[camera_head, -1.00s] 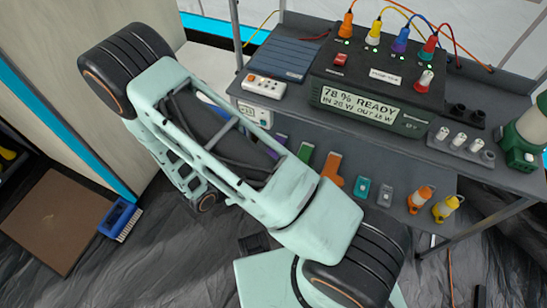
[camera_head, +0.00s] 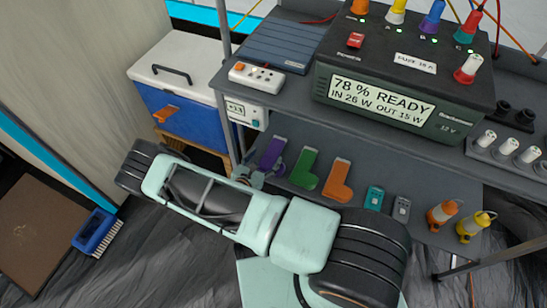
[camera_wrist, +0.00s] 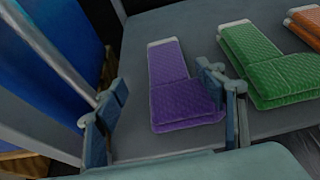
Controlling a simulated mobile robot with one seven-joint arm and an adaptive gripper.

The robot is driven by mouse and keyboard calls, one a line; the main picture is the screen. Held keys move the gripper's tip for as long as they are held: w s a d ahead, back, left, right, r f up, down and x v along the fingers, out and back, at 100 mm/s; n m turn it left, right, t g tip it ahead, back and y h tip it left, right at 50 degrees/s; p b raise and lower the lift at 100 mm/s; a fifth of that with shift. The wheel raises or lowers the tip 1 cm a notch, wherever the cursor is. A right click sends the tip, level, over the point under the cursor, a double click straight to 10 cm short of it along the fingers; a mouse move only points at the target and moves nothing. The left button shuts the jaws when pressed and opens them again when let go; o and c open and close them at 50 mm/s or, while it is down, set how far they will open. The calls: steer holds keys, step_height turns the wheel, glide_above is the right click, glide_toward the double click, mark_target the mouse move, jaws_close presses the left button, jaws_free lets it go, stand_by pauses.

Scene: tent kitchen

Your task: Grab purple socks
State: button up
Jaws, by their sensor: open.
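The purple socks (camera_head: 272,153) lie flat on the lower grey shelf, at the left end of a row of folded socks. In the wrist view the purple socks (camera_wrist: 178,85) are L-shaped, with a pale cuff at the far end and the toe part pointing right. My gripper (camera_wrist: 163,110) is open and empty. Its left finger is left of the socks, and its right finger overlaps the toe part in the picture. I cannot tell whether it touches them. In the head view my gripper (camera_head: 258,175) is at the shelf's front left, just in front of the purple socks.
Green socks (camera_wrist: 265,65) lie close to the right of the purple ones, then orange socks (camera_head: 337,178). A metal post (camera_head: 222,110) and a blue cooler (camera_head: 180,105) stand to the left. The upper shelf (camera_head: 290,92) with a power station overhangs the back.

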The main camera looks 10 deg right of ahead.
mark_target(273, 149)
steer(key=b+x, duration=0.2)
steer(key=x, duration=0.5)
steer(key=shift+d+f+b, duration=0.1)
steer(key=shift+d+b, duration=0.25)
steer(key=c, duration=1.2)
steer(key=shift+c, duration=0.2)
